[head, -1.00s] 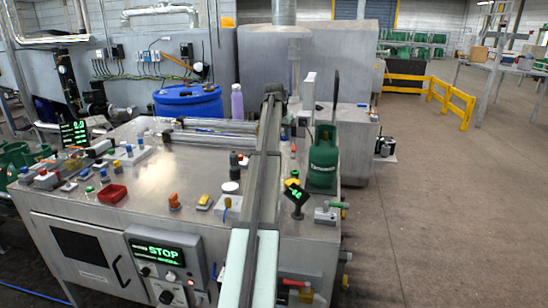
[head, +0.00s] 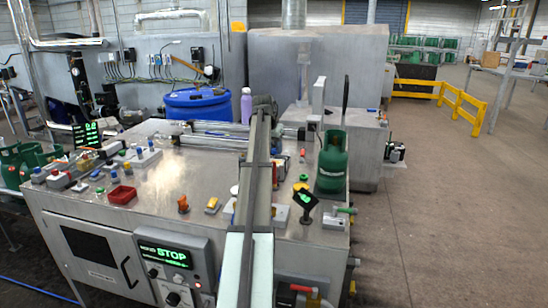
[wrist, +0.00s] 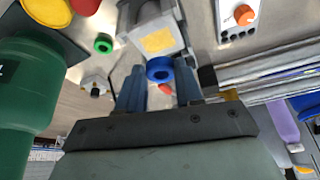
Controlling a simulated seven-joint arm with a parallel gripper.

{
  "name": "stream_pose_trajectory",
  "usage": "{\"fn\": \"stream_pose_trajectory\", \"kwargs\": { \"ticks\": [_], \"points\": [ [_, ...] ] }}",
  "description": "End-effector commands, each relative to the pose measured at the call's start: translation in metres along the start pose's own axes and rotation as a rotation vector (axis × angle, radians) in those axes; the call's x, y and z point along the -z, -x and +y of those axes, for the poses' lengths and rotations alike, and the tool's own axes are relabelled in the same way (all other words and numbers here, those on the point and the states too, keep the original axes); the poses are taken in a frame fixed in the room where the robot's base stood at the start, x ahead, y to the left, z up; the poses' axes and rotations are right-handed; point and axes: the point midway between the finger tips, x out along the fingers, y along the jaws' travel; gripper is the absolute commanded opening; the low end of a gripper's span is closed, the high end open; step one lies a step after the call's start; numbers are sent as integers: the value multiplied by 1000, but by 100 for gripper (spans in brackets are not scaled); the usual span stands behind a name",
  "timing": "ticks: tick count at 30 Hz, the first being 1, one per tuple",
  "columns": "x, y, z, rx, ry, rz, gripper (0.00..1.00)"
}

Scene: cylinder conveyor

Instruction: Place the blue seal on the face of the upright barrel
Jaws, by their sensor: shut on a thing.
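My gripper (wrist: 158,88) shows in the wrist view with two blue-grey fingers. It is shut on the blue seal (wrist: 159,68), a small ring held at the fingertips. Just beyond the seal is a grey block-shaped body (wrist: 133,15) with a yellow square face; I cannot tell for sure whether this is the upright barrel, or whether the seal touches it. In the head view my arm reaches over the bench and its far end hides what lies beneath; the seal cannot be made out there.
A green gas bottle (head: 331,165) stands right of my arm, large at the left of the wrist view (wrist: 22,95). A purple bottle (head: 246,106) and blue drum (head: 194,108) are behind. The metal bench (head: 150,185) holds several small parts.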

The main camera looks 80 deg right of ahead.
Motion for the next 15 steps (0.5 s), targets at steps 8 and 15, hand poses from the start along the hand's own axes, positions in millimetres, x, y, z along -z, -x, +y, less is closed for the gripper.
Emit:
{"fn": "stream_pose_trajectory", "kwargs": {
  "ticks": [8,15],
  "points": [
    [-10,-22,0,0,0,0,7],
    [-15,-37,0,1,0,2,7]
  ]
}}
